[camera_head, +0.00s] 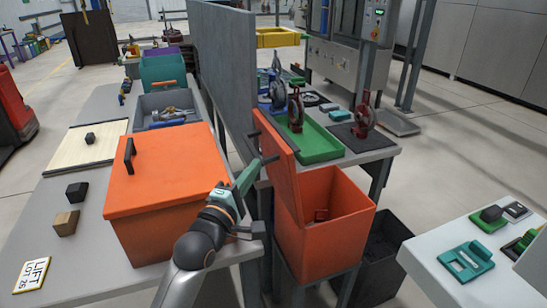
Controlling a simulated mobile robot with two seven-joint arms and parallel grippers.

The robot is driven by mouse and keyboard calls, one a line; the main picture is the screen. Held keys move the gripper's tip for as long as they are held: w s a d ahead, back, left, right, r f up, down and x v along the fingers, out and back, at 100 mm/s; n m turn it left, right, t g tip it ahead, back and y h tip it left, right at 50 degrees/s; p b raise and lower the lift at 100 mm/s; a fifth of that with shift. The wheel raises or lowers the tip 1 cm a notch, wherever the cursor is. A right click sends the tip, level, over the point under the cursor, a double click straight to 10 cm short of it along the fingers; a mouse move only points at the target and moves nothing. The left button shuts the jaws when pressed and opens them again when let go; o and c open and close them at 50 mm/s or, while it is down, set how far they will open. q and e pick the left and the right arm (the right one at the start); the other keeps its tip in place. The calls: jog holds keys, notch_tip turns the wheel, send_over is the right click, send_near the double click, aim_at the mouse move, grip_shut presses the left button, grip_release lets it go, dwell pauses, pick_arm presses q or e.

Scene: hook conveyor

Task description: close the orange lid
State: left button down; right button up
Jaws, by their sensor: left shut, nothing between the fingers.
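The orange lid (276,160) stands raised and tilted at the left edge of an open orange box (318,238). A small dark red object (321,215) shows inside this box. My left gripper (256,165) is shut and empty, with its teal fingers pointing up and right. Its tips are just left of the raised lid, near a dark bar on that side. I cannot tell whether they touch it. My right gripper is not in view.
A second orange box (165,188), closed and with a black handle, stands on the left table. A tall grey partition (222,70) rises behind the raised lid. A black bin (382,258) stands right of the open box. A white table (455,225) is at right.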

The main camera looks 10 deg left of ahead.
aim_at(281, 148)
pick_arm(q)
jog(key=shift+w+d+r+p, duration=0.15)
jog(key=shift+w+d+r, duration=0.1)
jog(key=shift+w+d, duration=0.7)
jog(key=shift+w+d+r+p, duration=0.15)
jog(key=shift+w+d+r, duration=0.1)
jog(key=shift+w+d, duration=0.7)
jog(key=shift+w, duration=0.15)
